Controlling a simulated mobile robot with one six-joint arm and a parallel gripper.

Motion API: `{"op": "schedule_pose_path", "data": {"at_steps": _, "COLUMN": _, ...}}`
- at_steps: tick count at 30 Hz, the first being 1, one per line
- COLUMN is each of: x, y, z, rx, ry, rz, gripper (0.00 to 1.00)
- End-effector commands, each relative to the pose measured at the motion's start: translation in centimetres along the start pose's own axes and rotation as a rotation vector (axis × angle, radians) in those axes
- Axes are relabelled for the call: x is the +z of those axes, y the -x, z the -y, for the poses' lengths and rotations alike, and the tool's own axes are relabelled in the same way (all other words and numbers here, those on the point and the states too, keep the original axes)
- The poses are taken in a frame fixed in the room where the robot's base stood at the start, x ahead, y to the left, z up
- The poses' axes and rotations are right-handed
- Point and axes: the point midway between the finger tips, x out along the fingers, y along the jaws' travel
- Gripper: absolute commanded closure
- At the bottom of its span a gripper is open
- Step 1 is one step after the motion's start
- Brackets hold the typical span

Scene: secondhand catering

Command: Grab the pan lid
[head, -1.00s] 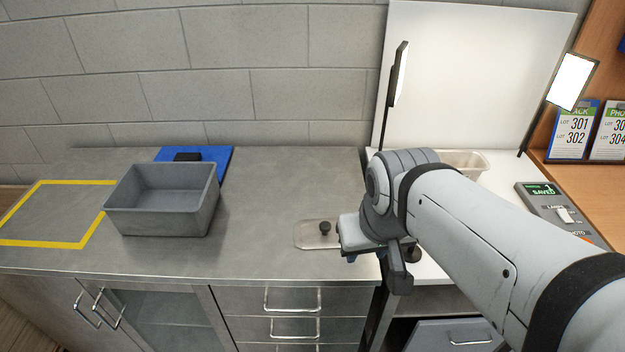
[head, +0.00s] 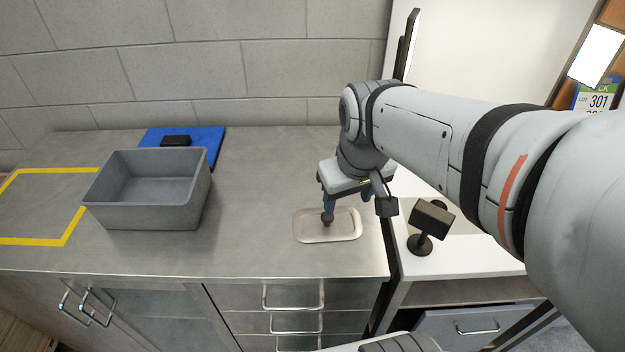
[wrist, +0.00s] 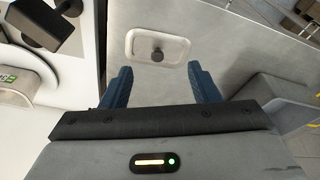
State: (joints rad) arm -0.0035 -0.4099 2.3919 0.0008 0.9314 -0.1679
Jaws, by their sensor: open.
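The pan lid (head: 345,228) is a pale, rounded rectangular plate with a dark round knob. It lies flat on the steel counter near its right end. In the wrist view the lid (wrist: 178,50) is ahead of the fingers, with its knob (wrist: 157,55) roughly centred between them. My gripper (wrist: 162,82) is open, with a blue finger on each side and nothing between them. In the head view my gripper (head: 334,205) points down above the lid, close to the knob; whether it touches cannot be told there.
A grey bin (head: 150,190) stands left on the counter, before a blue mat (head: 212,140) with a black block. Yellow tape (head: 40,241) marks the far left. A dark stand (head: 425,228) is on the white table at right. Counter between bin and lid is clear.

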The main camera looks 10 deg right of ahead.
Motion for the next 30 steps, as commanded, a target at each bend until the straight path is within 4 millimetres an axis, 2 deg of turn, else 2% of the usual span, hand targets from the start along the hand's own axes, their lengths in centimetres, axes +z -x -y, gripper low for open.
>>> {"op": "schedule_pose_path", "data": {"at_steps": 1, "x": -1.1, "y": -2.4, "z": -0.2, "rx": -0.006, "ry": 0.050, "rz": 0.032, "gripper": 0.45}}
{"op": "schedule_pose_path", "data": {"at_steps": 6, "x": -5.3, "y": -7.3, "z": -0.7, "rx": -0.035, "ry": 0.244, "rz": 0.118, "gripper": 0.45}}
{"op": "schedule_pose_path", "data": {"at_steps": 9, "x": -7.2, "y": -10.1, "z": -0.9, "rx": -0.056, "ry": 0.341, "rz": 0.159, "gripper": 0.45}}
{"op": "schedule_pose_path", "data": {"at_steps": 14, "x": -9.3, "y": -13.0, "z": -1.1, "rx": -0.081, "ry": 0.445, "rz": 0.199, "gripper": 0.45}}
{"op": "schedule_pose_path", "data": {"at_steps": 19, "x": -9.8, "y": -14.6, "z": -1.2, "rx": -0.092, "ry": 0.486, "rz": 0.213, "gripper": 0.45}}
{"op": "schedule_pose_path", "data": {"at_steps": 30, "x": -8.3, "y": -18.8, "z": -1.6, "rx": -0.093, "ry": 0.483, "rz": 0.216, "gripper": 0.45}}
